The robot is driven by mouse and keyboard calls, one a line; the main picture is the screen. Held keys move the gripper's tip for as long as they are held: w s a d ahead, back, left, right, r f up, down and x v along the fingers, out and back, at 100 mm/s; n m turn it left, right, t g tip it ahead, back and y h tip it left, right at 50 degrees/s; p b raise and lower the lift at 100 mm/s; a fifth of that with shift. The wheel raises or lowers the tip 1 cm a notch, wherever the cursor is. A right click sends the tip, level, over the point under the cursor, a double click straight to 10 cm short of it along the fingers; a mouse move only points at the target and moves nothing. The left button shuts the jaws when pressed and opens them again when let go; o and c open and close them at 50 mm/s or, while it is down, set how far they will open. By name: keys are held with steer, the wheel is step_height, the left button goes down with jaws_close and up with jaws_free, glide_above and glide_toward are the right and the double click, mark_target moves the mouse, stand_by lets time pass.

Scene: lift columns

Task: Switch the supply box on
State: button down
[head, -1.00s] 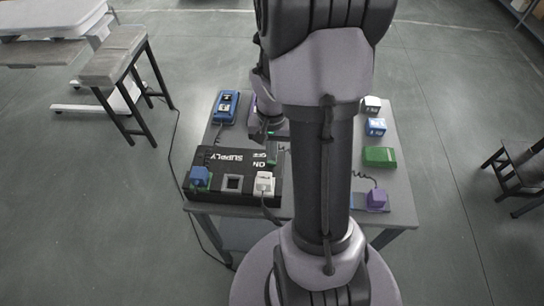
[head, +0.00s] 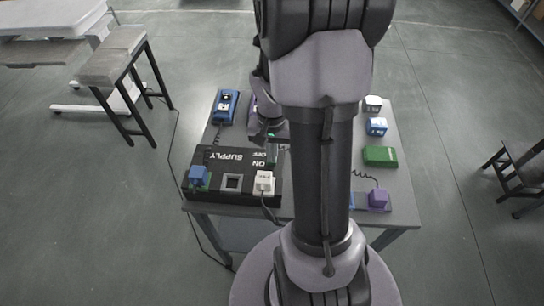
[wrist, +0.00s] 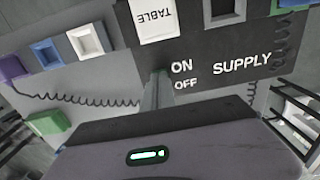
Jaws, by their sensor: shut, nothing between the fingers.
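The supply box (head: 222,158) is a black box at the left front of the table, with SUPPLY, ON and OFF in white letters. In the wrist view its dark panel (wrist: 225,50) fills the upper right. My gripper (wrist: 157,85) is shut and empty, its narrow fingers reaching to just left of the ON and OFF labels. In the head view it is over the box's far right part, partly hidden by my arm.
A white plug (head: 264,182) marked TABLE and a blue plug (head: 199,175) sit on the box, with an empty socket (head: 232,183) between them. A blue device (head: 226,106) stands behind. A green block (head: 380,156) and a purple plug (head: 378,198) are at the right.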

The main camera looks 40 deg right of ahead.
steer(key=shift+f, duration=0.25)
steer(key=shift+r, duration=0.1)
step_height(320, 180, up, 7)
steer(key=p, duration=0.5)
stand_by(0.3)
